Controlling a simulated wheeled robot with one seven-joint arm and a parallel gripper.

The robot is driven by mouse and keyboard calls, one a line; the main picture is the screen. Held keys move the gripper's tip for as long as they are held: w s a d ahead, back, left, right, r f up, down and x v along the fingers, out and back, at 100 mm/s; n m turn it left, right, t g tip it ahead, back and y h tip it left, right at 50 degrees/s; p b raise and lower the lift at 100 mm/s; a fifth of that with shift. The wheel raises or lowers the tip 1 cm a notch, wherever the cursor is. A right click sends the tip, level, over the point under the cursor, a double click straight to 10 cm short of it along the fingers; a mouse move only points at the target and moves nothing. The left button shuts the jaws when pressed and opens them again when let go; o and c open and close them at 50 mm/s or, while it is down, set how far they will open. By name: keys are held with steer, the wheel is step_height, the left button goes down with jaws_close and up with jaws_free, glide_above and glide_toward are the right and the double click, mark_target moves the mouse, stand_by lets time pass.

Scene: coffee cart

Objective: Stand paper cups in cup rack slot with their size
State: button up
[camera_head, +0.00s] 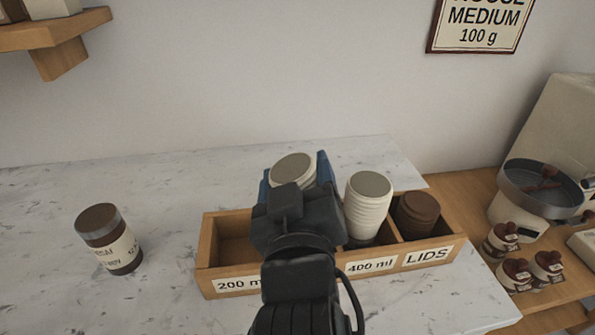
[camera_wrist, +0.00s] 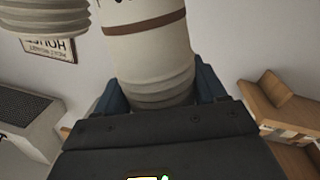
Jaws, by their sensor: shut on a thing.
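My gripper (camera_head: 294,173) is shut on a pale paper cup (camera_head: 292,168), with a blue finger on each side of it. In the wrist view the held cup (camera_wrist: 150,55) is cream with a brown band and has ridges near the fingers; whether it is one cup or a nested stack is unclear. The wooden cup rack (camera_head: 222,283) stands below and around my gripper. Its 200 ml slot at the left looks empty. A ribbed stack of pale cups (camera_head: 368,205) stands in the 400 ml slot, right of my gripper. My arm hides the slot between them.
Brown lids (camera_head: 416,214) fill the LIDS slot at the right end. A labelled jar (camera_head: 108,238) stands on the marble counter (camera_head: 150,190) at the left, with clear counter around it. A grey pan (camera_head: 541,188) and several small jars (camera_head: 516,275) are at the right.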

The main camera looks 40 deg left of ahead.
steer(key=shift+f, duration=0.15)
steer(key=o, duration=1.7)
steer(key=shift+b+v, duration=0.75)
steer(key=shift+v, duration=3.15)
